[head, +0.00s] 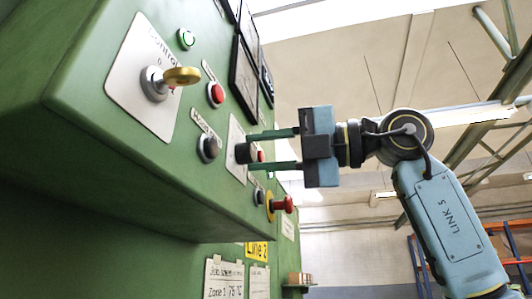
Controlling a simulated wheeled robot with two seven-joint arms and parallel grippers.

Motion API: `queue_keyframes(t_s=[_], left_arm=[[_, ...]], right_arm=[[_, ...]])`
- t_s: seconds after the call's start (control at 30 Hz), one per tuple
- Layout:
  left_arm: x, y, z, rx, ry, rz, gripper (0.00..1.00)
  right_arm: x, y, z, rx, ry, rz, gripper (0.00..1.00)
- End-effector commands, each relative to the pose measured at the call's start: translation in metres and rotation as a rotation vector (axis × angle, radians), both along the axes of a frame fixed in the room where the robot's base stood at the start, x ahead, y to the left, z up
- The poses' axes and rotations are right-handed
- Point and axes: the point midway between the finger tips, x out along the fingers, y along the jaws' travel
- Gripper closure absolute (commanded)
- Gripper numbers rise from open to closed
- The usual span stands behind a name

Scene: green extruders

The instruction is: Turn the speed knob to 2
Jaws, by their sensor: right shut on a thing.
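The speed knob, a dark round knob (242,153), sits on a white plate (233,135) on the sloping green panel. My right gripper (254,151) reaches in from the right, with one finger above the knob and one below. It is shut on the knob. The plate's markings are too small and too covered to read, so I cannot tell the knob's setting. My left gripper is not in view.
A red emergency stop (283,204) is below my gripper. Dark screens (243,78) are above.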

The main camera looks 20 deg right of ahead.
Motion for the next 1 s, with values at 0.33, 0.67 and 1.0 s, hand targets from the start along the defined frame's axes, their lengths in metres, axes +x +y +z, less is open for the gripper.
queue_keyframes(t_s=[0.33,0.67,1.0], left_arm=[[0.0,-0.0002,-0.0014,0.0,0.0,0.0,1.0],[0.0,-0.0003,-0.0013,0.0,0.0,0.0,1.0],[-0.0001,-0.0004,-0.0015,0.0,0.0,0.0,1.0]], right_arm=[[-0.0002,0.0,-0.0001,0.018,0.027,0.0,0.94],[-0.0001,0.0,-0.0001,0.017,0.026,0.0,0.59],[-0.0002,-0.0003,0.0,0.017,0.025,0.0,0.49]])
